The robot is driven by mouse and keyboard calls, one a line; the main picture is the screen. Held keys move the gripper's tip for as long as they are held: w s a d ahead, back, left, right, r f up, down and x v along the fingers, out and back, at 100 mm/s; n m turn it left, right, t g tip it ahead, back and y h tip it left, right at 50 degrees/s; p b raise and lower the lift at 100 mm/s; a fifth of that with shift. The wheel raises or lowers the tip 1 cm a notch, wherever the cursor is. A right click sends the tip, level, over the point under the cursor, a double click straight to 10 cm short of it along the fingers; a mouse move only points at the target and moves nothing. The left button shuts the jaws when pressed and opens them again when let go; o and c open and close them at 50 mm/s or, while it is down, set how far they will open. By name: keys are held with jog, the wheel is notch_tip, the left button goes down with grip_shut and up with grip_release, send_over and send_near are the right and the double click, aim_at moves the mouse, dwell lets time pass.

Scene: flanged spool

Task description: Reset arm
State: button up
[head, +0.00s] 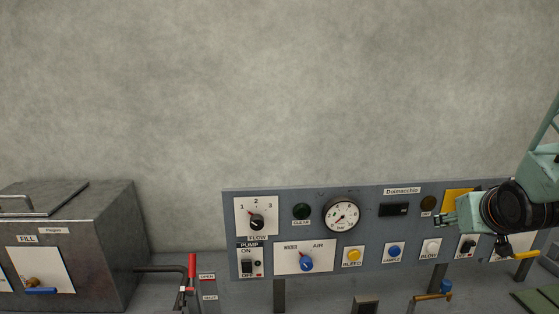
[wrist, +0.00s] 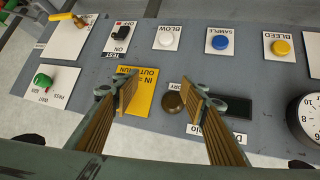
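My gripper (head: 449,219) is at the right of the head view, in front of the right part of the grey control panel (head: 370,264). In the wrist view my gripper (wrist: 163,87) has its two fingers spread wide with nothing between them. A dark brown round knob or lamp (wrist: 174,103) on the panel shows between the fingers. A yellow label (wrist: 138,97) reading partly "OUT = RUN" is beside it, partly covered by the left finger. Whether a fingertip touches the panel is not clear.
The panel carries a pressure gauge (head: 341,215), a flow selector (head: 257,222), a blue air selector (head: 306,263), a yellow bleed button (head: 353,255) and a pump switch (head: 247,267). A metal hopper (head: 100,250) stands left, near a red-handled lever (head: 192,266). The wall above is bare.

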jog(key=s+a+r+g+y+b, duration=0.1)
jog(key=s+a+r+g, duration=0.1)
jog(key=s+a, duration=0.7)
jog(key=s+a+r+g+y+b, duration=0.15)
jog(key=s+a, duration=0.45)
jog(key=a, duration=0.8)
jog(key=s+a+r+n, duration=0.1)
jog(key=s+a, duration=0.2)
jog(key=s, duration=0.3)
jog(key=s+a+r+g+y, duration=0.1)
jog(key=s+a, duration=0.2)
jog(key=s, duration=0.4)
jog(key=s+a+r+n+g, duration=0.1)
jog(key=s+a, duration=0.2)
jog(key=s, duration=0.3)
jog(key=shift+s+a+n+b, duration=0.2)
jog(key=shift+s+n+b, duration=0.1)
jog(key=shift+b, duration=0.1)
jog(key=shift+w, duration=0.1)
